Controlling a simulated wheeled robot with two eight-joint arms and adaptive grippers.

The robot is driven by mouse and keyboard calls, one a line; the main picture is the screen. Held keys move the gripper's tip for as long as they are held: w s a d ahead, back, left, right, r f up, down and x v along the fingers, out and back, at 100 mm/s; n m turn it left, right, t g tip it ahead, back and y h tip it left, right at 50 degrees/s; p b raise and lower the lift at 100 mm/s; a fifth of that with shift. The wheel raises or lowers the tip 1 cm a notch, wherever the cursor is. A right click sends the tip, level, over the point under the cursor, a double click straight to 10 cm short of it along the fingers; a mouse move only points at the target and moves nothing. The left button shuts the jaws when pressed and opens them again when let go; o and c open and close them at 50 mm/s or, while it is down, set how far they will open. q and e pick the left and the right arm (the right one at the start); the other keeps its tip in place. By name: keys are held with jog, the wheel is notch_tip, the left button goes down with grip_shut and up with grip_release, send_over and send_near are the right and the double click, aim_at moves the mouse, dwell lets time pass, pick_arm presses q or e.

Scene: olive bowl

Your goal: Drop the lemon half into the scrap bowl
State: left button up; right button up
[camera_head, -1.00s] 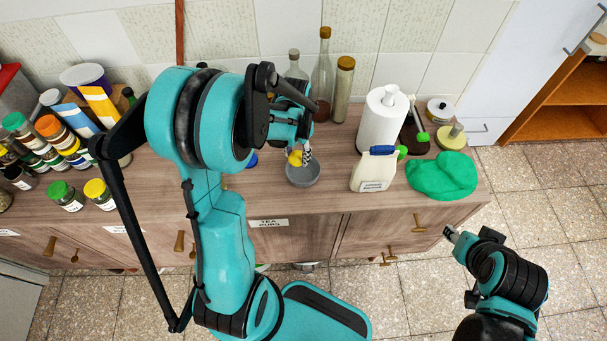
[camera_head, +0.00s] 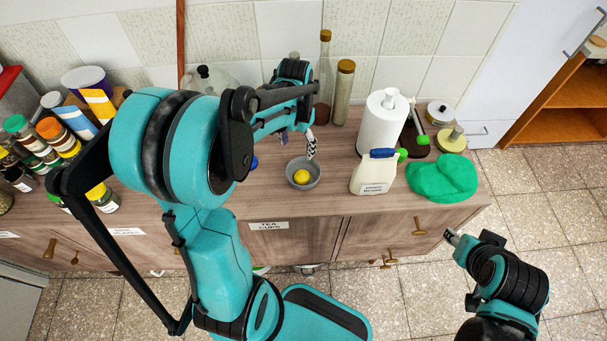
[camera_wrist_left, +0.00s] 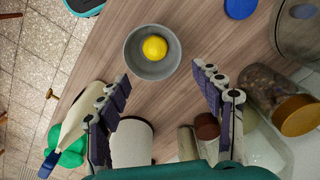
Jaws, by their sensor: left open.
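The yellow lemon half (camera_head: 301,177) lies inside the grey scrap bowl (camera_head: 314,169) on the wooden counter. The wrist view also shows the lemon half (camera_wrist_left: 154,47) resting in the bowl (camera_wrist_left: 131,58), apart from the fingers. My left gripper (camera_head: 297,143) is open and empty, above the counter just behind the bowl. Its two spread fingers (camera_wrist_left: 161,82) show in the wrist view with nothing between them. My right gripper (camera_head: 452,236) is low at the right, in front of the counter and far from the bowl; its fingers are too small to read.
A cream jug (camera_head: 372,174), a paper towel roll (camera_head: 383,125) and a green cloth (camera_head: 443,177) stand right of the bowl. Tall bottles (camera_head: 343,92) are behind. A blue lid (camera_wrist_left: 240,8) lies near the bowl. Spice jars (camera_head: 60,137) crowd the left.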

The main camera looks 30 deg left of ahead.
pick_arm(q)
notch_tip(320, 180, up, 6)
dwell(0.6)
jog(key=s+d+f+t+b, duration=0.2)
jog(key=s+d+t+b, duration=0.1)
jog(key=s+d+b, duration=0.1)
jog(key=s+d+f+n+t+b, duration=0.1)
jog(key=s+d+f+t+b, duration=0.2)
jog(key=s+d, duration=0.3)
jog(key=shift+s+d+f+t+b, duration=0.3)
jog(key=shift+s+t+b, duration=0.1)
jog(key=shift+s+t, duration=0.15)
dwell(0.4)
